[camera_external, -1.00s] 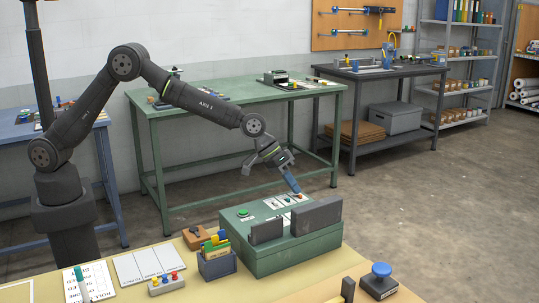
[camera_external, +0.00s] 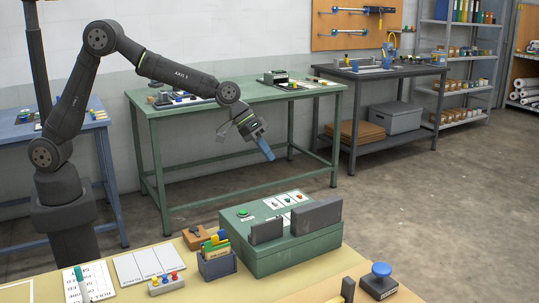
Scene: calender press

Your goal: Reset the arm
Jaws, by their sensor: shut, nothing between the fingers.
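My gripper (camera_external: 264,148) hangs in the air at the end of my raised arm, above and behind the green press box. It points down to the right, and its blue fingertips are shut with nothing between them. The green press box (camera_external: 290,259) stands on the near tan table. On its top are a green button (camera_external: 242,213), white label cards (camera_external: 283,202) and two dark upright plates (camera_external: 315,216). My gripper is clear of the box and touches nothing.
On the near table (camera_external: 140,256) are a blue bin with cards (camera_external: 217,266), a button block (camera_external: 167,284), a brown block (camera_external: 195,237) and a blue-topped stamp (camera_external: 380,280). A green workbench (camera_external: 185,105) stands behind my arm. The air around my gripper is free.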

